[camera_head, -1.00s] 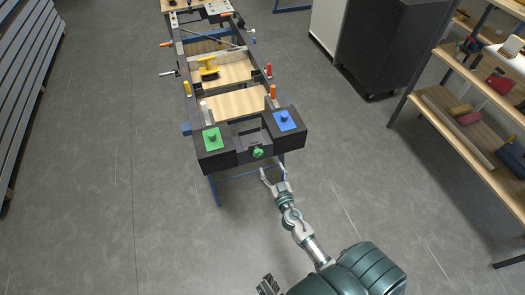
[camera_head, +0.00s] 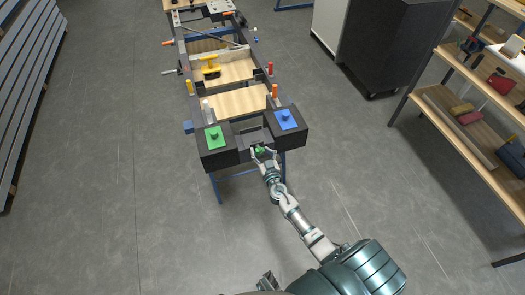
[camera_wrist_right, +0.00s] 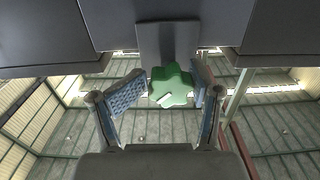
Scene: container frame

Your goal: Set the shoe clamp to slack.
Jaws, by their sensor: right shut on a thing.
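The shoe clamp's green star knob (camera_head: 259,150) is on the front face of the dark end of the container frame, between the green-topped block (camera_head: 214,138) and the blue-topped block (camera_head: 286,119). In the right wrist view the knob (camera_wrist_right: 171,86) shows a white mark that slants slightly. My right gripper (camera_head: 264,152) is at the knob, and its two blue-grey padded fingers (camera_wrist_right: 168,90) stand on either side of it, shut on it. In the head view the fingers partly cover the knob. My left gripper is not clearly seen.
The frame (camera_head: 184,66) runs away from me, with wooden panels, a yellow handle (camera_head: 210,66) and several coloured side handles. A shelf with items (camera_head: 480,125) stands at the right, and a dark cabinet (camera_head: 385,45) behind. The grey floor around the frame's near end is clear.

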